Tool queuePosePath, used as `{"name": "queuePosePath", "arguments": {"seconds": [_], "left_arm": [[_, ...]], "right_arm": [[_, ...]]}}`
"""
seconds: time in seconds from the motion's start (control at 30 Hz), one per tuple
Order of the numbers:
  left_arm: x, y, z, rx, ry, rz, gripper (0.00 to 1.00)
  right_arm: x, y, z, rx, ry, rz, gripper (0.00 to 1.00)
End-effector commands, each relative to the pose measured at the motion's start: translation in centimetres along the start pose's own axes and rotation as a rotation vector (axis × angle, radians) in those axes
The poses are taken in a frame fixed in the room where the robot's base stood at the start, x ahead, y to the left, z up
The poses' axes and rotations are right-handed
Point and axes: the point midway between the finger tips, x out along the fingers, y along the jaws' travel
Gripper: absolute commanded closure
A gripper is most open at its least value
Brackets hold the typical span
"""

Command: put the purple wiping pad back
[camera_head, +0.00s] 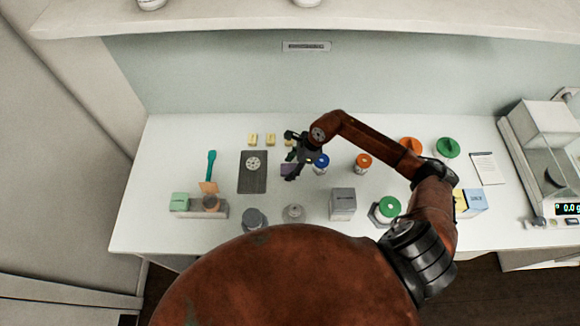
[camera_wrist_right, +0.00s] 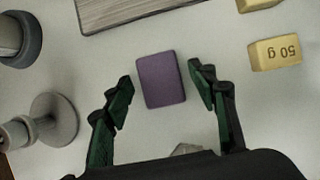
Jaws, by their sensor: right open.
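The purple wiping pad (camera_wrist_right: 160,79) lies flat on the white table between my right gripper's open fingers in the right wrist view. In the head view the pad (camera_head: 288,169) is partly hidden by the gripper. My right gripper (camera_head: 290,158) is open and empty over the pad; in the right wrist view its green fingertips (camera_wrist_right: 160,82) stand apart on either side of it, not visibly touching it. I cannot tell its exact height above the table. My left gripper does not show.
A dark board (camera_head: 252,184) lies left of the pad. Yellow weights (camera_head: 253,139) sit behind it. A blue-lidded jar (camera_head: 321,161) stands close on the right, with an orange-lidded jar (camera_head: 362,161) beyond. A grey box (camera_head: 342,203) and a small grey knobbed piece (camera_head: 293,212) stand in front.

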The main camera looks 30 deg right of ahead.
Motion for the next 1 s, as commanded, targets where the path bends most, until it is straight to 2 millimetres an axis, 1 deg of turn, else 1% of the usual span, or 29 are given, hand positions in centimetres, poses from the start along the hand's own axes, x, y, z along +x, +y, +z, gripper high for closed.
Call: {"name": "queuePosePath", "arguments": {"seconds": [0.17,0.2,0.27,0.37,0.6,0.7,0.83,1.0], "left_arm": [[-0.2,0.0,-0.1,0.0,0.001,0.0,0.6],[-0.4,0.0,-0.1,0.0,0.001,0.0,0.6],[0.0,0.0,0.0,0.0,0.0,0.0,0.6],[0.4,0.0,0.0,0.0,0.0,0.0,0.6],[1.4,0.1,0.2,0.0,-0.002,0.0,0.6],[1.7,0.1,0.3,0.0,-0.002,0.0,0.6],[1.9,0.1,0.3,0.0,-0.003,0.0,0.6],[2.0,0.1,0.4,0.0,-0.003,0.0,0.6]], "right_arm": [[-0.2,0.0,0.1,0.0,0.0,0.0,0.47],[-0.4,0.0,0.2,0.0,0.0,0.0,0.47],[-1.0,-0.1,0.0,-0.001,0.001,-0.003,0.47],[-2.6,-0.1,-0.1,-0.003,0.002,-0.004,0.47],[-7.7,-0.1,-0.1,-0.003,0.003,-0.004,0.47],[-9.6,-0.1,0.0,-0.001,0.002,-0.003,0.47],[-11.2,-0.1,0.0,0.0,0.001,-0.003,0.47],[-12.2,0.0,0.1,0.0,0.001,0.0,0.47]]}}
